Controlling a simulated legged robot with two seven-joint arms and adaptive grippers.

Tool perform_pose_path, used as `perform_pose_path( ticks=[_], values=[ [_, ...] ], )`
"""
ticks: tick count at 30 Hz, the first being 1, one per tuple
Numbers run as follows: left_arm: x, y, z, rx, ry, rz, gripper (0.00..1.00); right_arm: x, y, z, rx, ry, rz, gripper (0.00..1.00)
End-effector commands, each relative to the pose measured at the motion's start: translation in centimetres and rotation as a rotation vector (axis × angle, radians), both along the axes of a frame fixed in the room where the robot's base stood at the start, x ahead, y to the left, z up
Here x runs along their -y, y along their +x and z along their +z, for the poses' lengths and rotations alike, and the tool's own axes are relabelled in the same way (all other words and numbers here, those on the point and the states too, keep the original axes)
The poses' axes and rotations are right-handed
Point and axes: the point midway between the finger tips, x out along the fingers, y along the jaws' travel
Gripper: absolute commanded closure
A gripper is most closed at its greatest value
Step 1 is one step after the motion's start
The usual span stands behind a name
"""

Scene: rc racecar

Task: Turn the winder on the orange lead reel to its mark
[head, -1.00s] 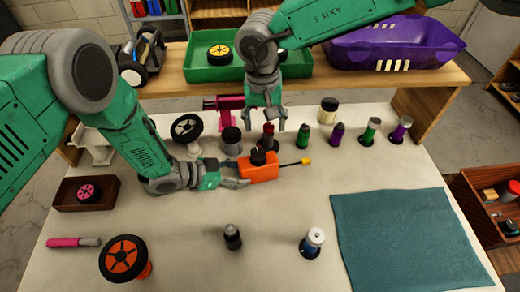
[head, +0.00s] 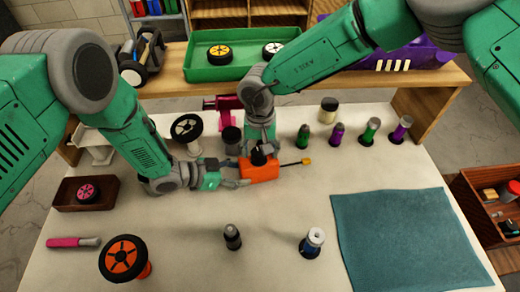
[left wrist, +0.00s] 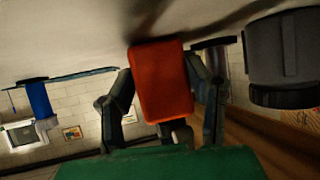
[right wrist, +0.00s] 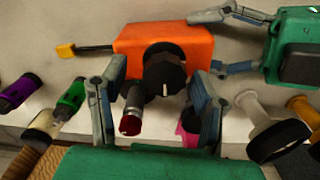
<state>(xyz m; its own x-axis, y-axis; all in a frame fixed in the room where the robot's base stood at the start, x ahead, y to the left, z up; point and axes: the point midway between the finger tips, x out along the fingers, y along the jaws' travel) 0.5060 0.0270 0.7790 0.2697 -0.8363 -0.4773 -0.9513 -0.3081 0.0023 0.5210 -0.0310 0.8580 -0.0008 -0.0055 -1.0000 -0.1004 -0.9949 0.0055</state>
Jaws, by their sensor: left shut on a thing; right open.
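The orange lead reel (head: 262,171) lies on the white table, with a lead ending in a yellow plug (head: 306,161) to its right. Its black winder (head: 258,157) is on top; in the right wrist view the winder (right wrist: 164,72) shows a white line on its face. My left gripper (head: 242,176) is shut on the reel's left side; the reel body (left wrist: 162,82) sits between its fingers in the left wrist view. My right gripper (head: 264,146) is open, pointing down just above the winder. In the right wrist view its fingers (right wrist: 160,85) stand apart on either side of the winder, touch unclear.
A dark-red-tipped cylinder (right wrist: 131,118) stands close behind the winder. Several coloured bottles (head: 337,134) stand to the right. A wheel on a stand (head: 187,128) is behind my left gripper. A teal mat (head: 405,238) covers the front right.

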Motion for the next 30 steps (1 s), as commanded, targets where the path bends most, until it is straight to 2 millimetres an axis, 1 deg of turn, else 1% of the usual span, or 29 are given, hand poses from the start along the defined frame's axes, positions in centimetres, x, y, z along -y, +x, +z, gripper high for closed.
perform_pose_path(
  ticks=[7, 8, 9, 11, 12, 23, 30],
  values=[
    [0.11, 0.01, 0.05, 0.001, 0.000, 0.000, 0.80, 0.08, 0.00, -0.08, 0.000, 0.001, 0.000, 0.44],
    [0.09, 0.01, 0.04, 0.001, -0.001, 0.000, 0.80, 0.06, -0.01, -0.08, 0.000, 0.000, 0.000, 0.55],
    [0.06, 0.01, 0.05, 0.001, -0.001, 0.000, 0.80, 0.03, 0.00, -0.08, 0.000, 0.000, 0.000, 0.69],
    [0.02, 0.02, 0.03, 0.000, -0.001, 0.000, 0.80, 0.02, 0.00, -0.08, 0.000, -0.001, 0.000, 0.90],
    [0.00, 0.03, 0.03, 0.000, 0.000, 0.000, 0.80, 0.04, -0.01, -0.09, -0.001, -0.001, 0.000, 0.94],
    [-0.19, 0.12, -0.04, 0.000, 0.003, 0.004, 0.80, 0.12, -0.11, -0.18, -0.004, -0.004, -0.038, 0.94],
    [-0.29, 0.18, -0.07, 0.000, 0.005, 0.006, 0.80, 0.19, -0.11, -0.20, -0.005, -0.011, -0.178, 0.94]
  ],
)
